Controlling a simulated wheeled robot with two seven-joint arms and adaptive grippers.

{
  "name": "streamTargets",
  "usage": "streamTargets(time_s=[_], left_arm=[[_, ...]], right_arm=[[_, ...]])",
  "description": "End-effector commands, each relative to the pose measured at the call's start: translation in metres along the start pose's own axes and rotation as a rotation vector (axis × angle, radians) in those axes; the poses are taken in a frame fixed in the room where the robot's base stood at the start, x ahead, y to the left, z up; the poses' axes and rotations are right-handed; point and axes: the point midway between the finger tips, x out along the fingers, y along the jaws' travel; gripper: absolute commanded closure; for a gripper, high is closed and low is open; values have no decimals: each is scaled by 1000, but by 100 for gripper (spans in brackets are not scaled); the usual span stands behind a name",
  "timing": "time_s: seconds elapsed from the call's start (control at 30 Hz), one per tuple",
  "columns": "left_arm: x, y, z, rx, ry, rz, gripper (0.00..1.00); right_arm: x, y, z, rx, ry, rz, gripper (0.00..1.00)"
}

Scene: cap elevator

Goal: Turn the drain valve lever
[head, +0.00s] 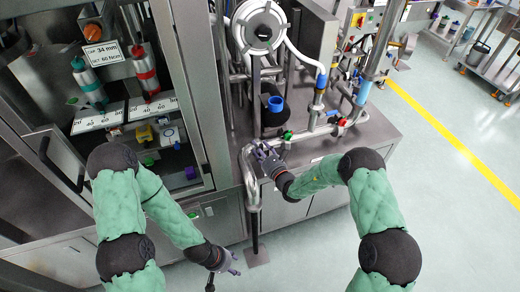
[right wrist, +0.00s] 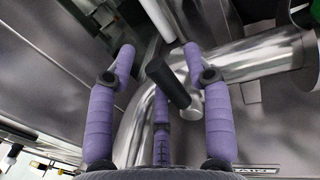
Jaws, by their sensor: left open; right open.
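My right gripper (head: 262,154) is open beside the steel pipework at the left front corner of the steel cabinet. In the right wrist view its purple fingers (right wrist: 159,58) are spread around a black cylindrical lever grip (right wrist: 166,80), which I take as the drain valve lever. The grip slants and joins a silver stub (right wrist: 191,106) in front of a shiny bent pipe (right wrist: 138,125). I cannot tell whether any finger touches it. In the head view the lever is hidden or too small to make out. My left gripper (head: 230,262) is open and empty, low over the floor.
A green valve handle (head: 287,136) and a red one (head: 342,122) sit on pipes on the cabinet top (head: 372,135). The glazed machine (head: 200,80) is at left. Floor (head: 450,210) at right is clear.

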Motion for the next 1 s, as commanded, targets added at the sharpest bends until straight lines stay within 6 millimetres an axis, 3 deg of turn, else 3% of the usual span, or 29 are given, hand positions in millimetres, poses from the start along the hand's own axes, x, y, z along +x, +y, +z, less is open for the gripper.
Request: streamTargets(time_s=[0.17,0.33,0.67,1.0], left_arm=[[0,0,0,0,0,0,49],[0,0,0,0,0,0,49],[0,0,0,0,0,0,49],[-1,0,0,0,0,0,49]], right_arm=[[0,0,0,0,0,0,52],[0,0,0,0,0,0,100],[-1,-1,0,17,-4,0,100],[-3,-12,0,193,-40,-1,100]])
